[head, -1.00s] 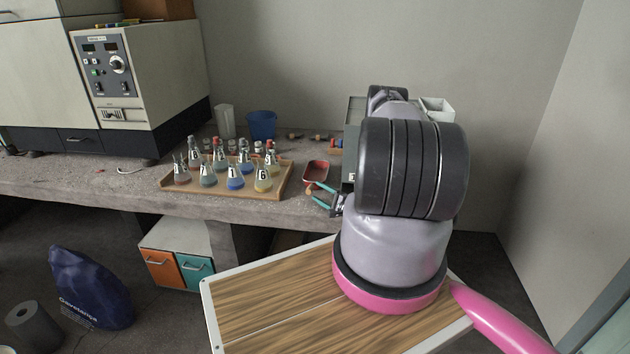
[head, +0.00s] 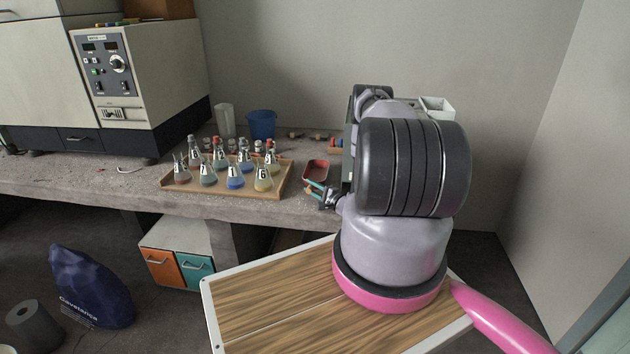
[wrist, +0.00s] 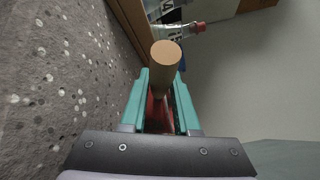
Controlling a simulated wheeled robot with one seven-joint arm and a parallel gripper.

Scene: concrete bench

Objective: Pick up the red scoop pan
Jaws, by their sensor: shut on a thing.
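The red scoop pan (head: 316,170) sits near the front edge of the bench, right of the flask tray. In the wrist view its round wooden handle end (wrist: 166,55) rises between the teal fingers, with a strip of its red body (wrist: 156,118) behind. My gripper (head: 314,188) is at the pan's near side, shut on its handle. The gripper's fingers (wrist: 161,88) flank the handle in the wrist view. Most of the pan is hidden there. I cannot tell whether the pan is off the bench.
A wooden tray (head: 212,192) of numbered flasks stands just left of the pan. A blue cup (head: 262,125) and a clear beaker (head: 225,121) stand behind it. My arm hides the bench to the right. A bare strip of concrete bench (head: 95,177) lies left of the tray.

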